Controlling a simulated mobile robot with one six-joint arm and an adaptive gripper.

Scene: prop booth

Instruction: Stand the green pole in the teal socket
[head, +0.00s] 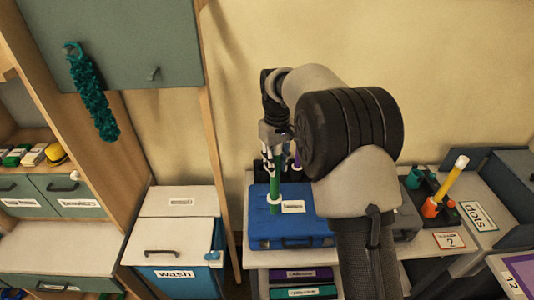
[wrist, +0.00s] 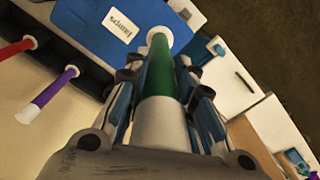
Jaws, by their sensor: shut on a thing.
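The green pole (head: 275,186) with white ends is in my gripper (head: 270,158), held roughly upright over the blue case in the head view. In the wrist view the green pole (wrist: 158,72) runs between the fingers of my gripper (wrist: 160,88), which are shut on it. Its lower white end overlaps the blue case in the picture; whether it touches is unclear. The teal socket does not show in the wrist view.
A yellow pole (head: 452,180) stands tilted in that holder, near an orange-red socket (head: 430,208). The blue case (head: 262,232) lies on the counter. A red pole (wrist: 18,47) and a purple pole (wrist: 52,88) are near the case. A wash bin (head: 172,255) is at left.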

